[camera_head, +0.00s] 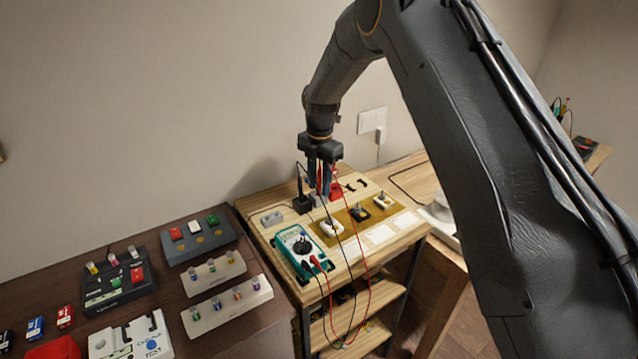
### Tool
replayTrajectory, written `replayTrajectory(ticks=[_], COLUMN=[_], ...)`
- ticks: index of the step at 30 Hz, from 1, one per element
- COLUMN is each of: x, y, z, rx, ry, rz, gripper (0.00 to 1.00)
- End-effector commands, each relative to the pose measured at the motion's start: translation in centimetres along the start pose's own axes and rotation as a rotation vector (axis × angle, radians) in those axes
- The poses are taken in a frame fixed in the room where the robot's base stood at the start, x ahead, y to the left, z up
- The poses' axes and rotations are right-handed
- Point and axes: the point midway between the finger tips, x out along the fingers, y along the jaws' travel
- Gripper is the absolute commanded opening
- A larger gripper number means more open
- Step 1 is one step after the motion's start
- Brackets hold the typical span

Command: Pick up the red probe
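My gripper (320,188) points down over the back of the small wooden table, with its fingers around or just in front of a thin red piece that looks like the red probe (319,174). I cannot tell whether the fingers touch it. A red holder (336,188) stands right beside the fingers, partly hidden by them. The teal multimeter (300,250) lies at the table's front left, with a red and a black lead running from it. The black probe (299,182) stands upright in a black holder (302,204) left of my gripper.
The wooden table (270,232) also bears a tan mat (347,232) with several small switch-like parts. The leads hang over the front edge past the lower shelves.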

Motion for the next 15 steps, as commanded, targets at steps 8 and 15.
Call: replayTrajectory(ticks=[8,15], x=[-0.01,-0.03], y=[0.01,0.01], z=[0.0,0.0], rx=[0.0,0.0], ry=[0.0,0.0], rz=[0.0,0.0], gripper=[0.08,0.0])
